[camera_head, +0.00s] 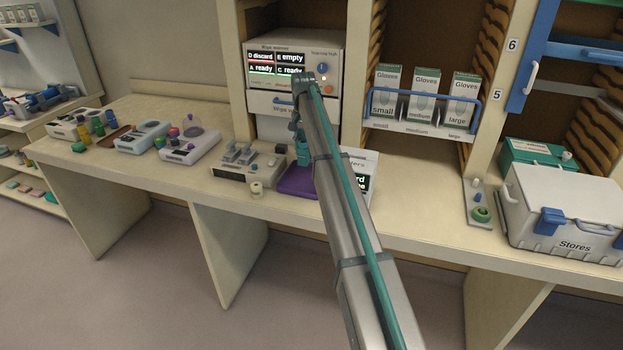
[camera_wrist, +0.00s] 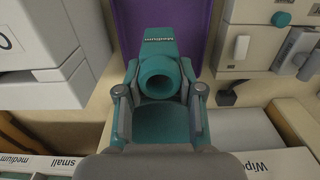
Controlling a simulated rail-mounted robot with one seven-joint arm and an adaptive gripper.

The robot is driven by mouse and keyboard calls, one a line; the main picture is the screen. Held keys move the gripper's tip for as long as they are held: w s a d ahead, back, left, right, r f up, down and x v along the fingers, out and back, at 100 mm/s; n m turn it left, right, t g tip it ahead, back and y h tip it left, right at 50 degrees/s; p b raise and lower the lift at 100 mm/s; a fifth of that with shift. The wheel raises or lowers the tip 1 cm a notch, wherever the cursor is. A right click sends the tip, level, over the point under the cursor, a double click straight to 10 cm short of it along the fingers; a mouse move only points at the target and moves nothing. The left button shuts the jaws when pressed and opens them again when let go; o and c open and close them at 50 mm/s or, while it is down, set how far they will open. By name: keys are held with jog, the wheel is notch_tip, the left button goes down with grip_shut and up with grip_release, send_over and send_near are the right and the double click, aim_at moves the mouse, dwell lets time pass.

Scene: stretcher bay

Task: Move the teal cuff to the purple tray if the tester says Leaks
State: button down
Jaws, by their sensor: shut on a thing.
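My gripper (camera_wrist: 159,92) is shut on the teal cuff (camera_wrist: 158,50), a rolled teal piece labelled "Medium" with a round hollow end, in the wrist view. The purple tray (camera_wrist: 198,22) shows beyond the cuff there. In the head view my gripper (camera_head: 300,135) is above the bench by the purple tray (camera_head: 297,182), which my arm partly hides. I cannot tell whether the cuff touches the tray. A grey-beige device (camera_head: 240,172) with knobs and levers stands left of the tray; no readable "Leaks" shows on it.
A white wipes warmer (camera_head: 290,75) with a lit display stands behind the tray. A white box (camera_head: 362,165) with a dark display is partly hidden by my arm. Glove boxes (camera_head: 424,82) and a Stores case (camera_head: 565,210) are to the right. White devices (camera_head: 188,146) line the left bench.

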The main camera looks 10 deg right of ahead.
aim_at(303, 157)
jog(key=f+p, duration=0.1)
jog(key=f, duration=0.4)
jog(key=shift+w+a+f+p, duration=0.1)
jog(key=shift+a+p, duration=0.1)
jog(key=shift+p, duration=0.15)
jog(key=shift+f+p, duration=0.65)
jog(key=shift+f, duration=1.55)
jog(key=shift+f, duration=0.1)
jog(key=c, duration=0.7)
grip_release()
notch_tip(303, 157, up, 12)
jog(key=b, duration=0.3)
